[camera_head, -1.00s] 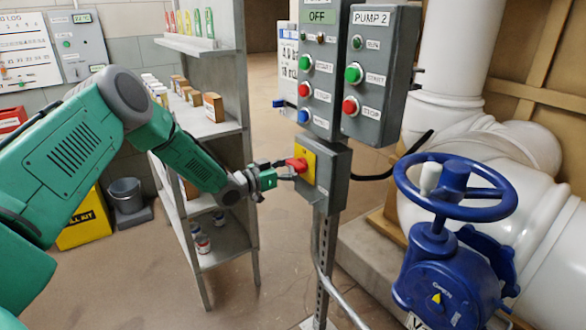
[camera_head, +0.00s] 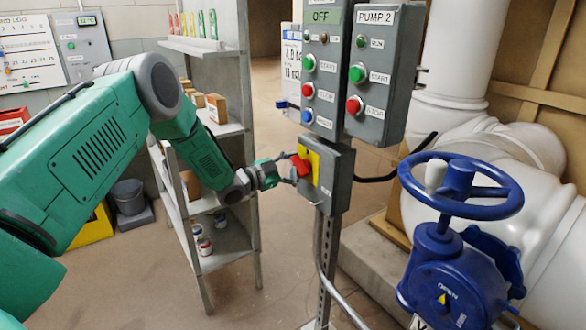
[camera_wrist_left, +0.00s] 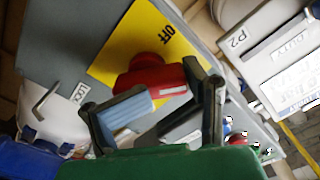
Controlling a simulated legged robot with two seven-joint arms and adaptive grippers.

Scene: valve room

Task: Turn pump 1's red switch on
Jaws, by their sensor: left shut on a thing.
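The red switch (camera_head: 300,166) sits on a yellow plate (camera_head: 313,168) on the front of a small grey box (camera_head: 338,178), below the pump panels. In the left wrist view the red switch (camera_wrist_left: 152,78) shows close up, with its handle reaching between the fingers and the word OFF on the yellow plate (camera_wrist_left: 125,48). My left gripper (camera_head: 285,172) is at the switch from the left, and its fingers (camera_wrist_left: 170,103) are shut on the red handle. My right gripper is not in view.
A grey panel marked OFF (camera_head: 320,75) with buttons is above the box, beside the PUMP 2 panel (camera_head: 378,75). A blue valve wheel (camera_head: 460,190) stands at the right. Metal shelves (camera_head: 222,240) stand behind my left arm.

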